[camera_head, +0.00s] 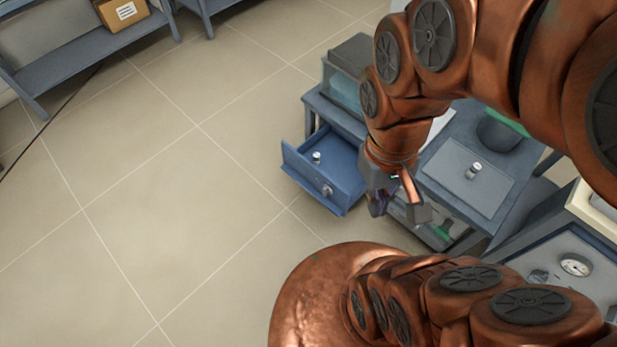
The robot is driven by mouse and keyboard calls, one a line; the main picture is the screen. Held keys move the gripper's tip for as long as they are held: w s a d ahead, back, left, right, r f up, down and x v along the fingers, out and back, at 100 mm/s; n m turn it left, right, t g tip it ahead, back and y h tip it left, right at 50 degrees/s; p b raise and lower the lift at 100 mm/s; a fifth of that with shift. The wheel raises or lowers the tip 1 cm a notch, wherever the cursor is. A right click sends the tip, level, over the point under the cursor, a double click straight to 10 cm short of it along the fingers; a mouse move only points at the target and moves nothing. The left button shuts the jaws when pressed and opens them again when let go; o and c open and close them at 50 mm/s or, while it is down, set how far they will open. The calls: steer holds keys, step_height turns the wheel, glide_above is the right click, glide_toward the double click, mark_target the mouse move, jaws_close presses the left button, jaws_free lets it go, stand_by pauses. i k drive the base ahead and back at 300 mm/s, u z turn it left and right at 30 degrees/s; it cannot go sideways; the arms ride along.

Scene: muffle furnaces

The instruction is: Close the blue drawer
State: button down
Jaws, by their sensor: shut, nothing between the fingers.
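The blue drawer (301,180) stands pulled out from the front of a blue-grey workbench (460,197). A round knob is on its front, and a small pale item lies inside it. My gripper (398,212) points down just right of the drawer, in front of the bench. Its fingers are shut and hold nothing. It partly covers the bench front. I cannot tell whether it touches the drawer's side.
A grey-green box (346,75) and a flat grey plate with a small knob (467,172) are on the bench. A unit with a dial (576,265) stands at the right. A shelf with a cardboard box (122,12) is at upper left. The tiled floor left of the drawer is clear.

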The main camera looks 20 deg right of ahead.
mark_target(338, 168)
steer(key=u, duration=0.05)
steer(key=i, duration=0.45)
steer(key=u, duration=1.95)
